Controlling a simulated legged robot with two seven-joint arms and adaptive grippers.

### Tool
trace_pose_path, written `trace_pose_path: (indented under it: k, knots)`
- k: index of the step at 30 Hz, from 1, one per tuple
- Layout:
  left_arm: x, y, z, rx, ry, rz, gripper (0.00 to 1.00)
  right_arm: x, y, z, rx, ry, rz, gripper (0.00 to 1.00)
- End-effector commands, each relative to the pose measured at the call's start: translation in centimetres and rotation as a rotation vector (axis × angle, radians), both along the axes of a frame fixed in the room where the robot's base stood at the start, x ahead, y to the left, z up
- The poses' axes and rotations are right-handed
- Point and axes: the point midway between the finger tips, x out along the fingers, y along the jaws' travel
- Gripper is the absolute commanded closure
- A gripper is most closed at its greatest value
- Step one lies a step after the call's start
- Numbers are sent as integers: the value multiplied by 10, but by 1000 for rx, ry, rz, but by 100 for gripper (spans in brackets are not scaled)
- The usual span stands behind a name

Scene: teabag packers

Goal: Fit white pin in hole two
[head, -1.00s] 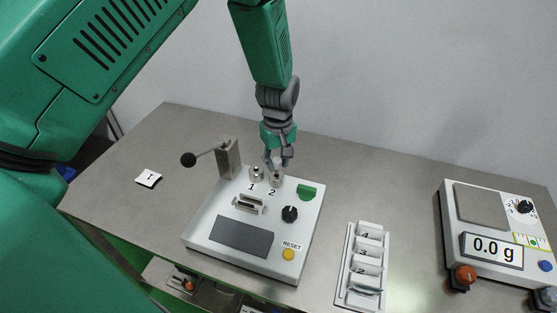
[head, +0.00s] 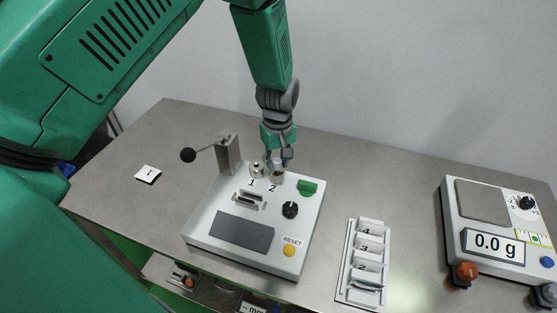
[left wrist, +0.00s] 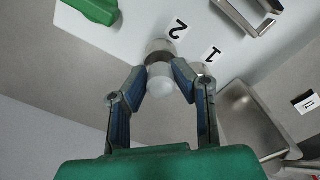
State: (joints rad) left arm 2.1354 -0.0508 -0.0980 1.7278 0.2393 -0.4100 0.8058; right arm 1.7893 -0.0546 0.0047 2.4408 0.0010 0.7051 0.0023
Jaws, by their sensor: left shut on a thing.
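My left gripper (head: 278,162) points down over the socket of hole two (head: 277,177), a short metal cylinder on the white machine (head: 207,225). In the left wrist view my left gripper (left wrist: 163,84) is shut on the white pin (left wrist: 160,84), a pale rounded piece between the blue-grey fingertips. The far end of the pin overlaps the metal socket of hole two (left wrist: 159,47), beside the label 2. I cannot tell whether its tip is inside the hole. The socket of hole one (head: 256,170) stands just to the left. My right gripper is not in view.
A lever with a black ball (head: 188,155) rises left of the sockets. A green piece (head: 307,187) and a black knob (head: 290,210) sit to the right on the machine. A numbered rack (head: 345,290) and a scale (head: 464,262) reading 0.0 g stand further right.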

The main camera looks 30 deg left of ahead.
Motion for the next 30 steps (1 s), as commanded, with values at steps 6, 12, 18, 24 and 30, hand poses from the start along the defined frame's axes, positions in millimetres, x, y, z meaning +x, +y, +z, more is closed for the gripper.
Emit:
trace_pose_path:
  k: [6, 12, 18, 24, 30]
  knots:
    - [0, 0, -6, 0, 0, 0, 100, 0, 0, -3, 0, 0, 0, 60]
    - [0, 0, -11, -1, -1, 0, 100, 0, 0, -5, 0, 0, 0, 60]
    - [0, 0, -15, 0, -1, 0, 71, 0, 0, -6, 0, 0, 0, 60]
    - [0, 0, -14, 0, -1, 0, 54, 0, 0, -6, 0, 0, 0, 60]
    - [0, 0, -12, 0, -1, 0, 54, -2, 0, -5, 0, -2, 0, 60]
